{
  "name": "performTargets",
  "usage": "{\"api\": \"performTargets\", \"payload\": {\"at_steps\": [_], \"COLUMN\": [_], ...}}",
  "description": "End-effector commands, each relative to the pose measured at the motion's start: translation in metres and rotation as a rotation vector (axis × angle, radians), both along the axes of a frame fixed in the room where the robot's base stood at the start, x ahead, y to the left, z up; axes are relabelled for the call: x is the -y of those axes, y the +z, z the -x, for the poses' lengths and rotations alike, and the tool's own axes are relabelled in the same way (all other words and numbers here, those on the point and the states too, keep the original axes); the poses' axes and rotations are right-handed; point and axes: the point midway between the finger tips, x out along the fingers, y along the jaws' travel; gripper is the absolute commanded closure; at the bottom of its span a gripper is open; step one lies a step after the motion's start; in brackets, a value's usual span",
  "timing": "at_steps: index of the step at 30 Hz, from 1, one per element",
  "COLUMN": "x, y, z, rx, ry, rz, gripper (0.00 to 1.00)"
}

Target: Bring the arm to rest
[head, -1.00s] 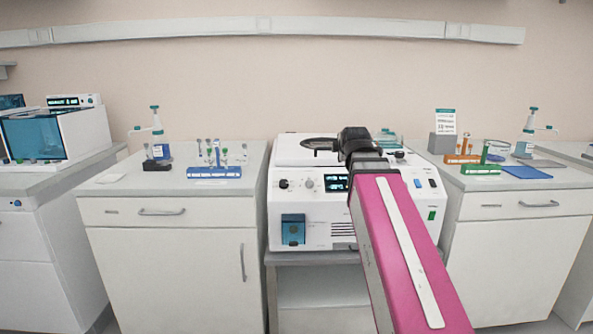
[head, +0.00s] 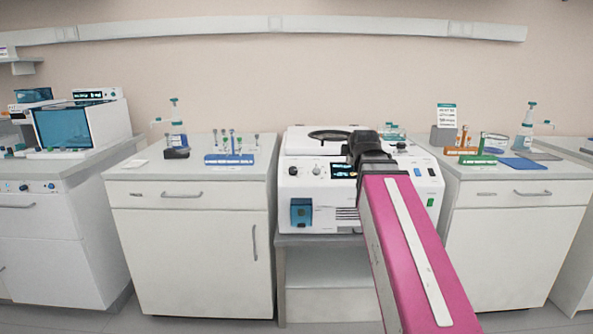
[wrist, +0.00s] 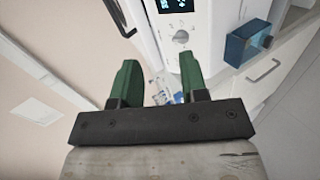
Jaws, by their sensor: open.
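My arm (head: 415,255) is a magenta link with a white strip, reaching from the lower right toward the white machine. Its dark wrist end (head: 368,150) stands in front of the machine's right half in the head view; the fingers are hidden there. In the wrist view, my gripper (wrist: 160,80) has two green fingers standing apart with nothing held between them. The white machine (head: 315,185) has a small screen, knobs and a blue-windowed box; its round dark top opening (head: 330,134) shows. Its front panel also fills the upper middle of the wrist view (wrist: 180,50).
The left counter (head: 190,170) holds a blue tube rack (head: 229,159) and a dispenser bottle (head: 176,125). The right counter (head: 510,172) holds an orange rack (head: 462,151), a green rack (head: 478,160) and a blue mat (head: 522,164). The floor in front of the left cabinet is free.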

Motion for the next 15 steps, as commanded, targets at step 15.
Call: {"api": "performTargets", "payload": {"at_steps": [15], "x": [0.000], "y": [-0.112], "z": [0.011], "rx": [-0.231], "ry": [-0.183], "rz": [-0.261], "gripper": [0.60]}}
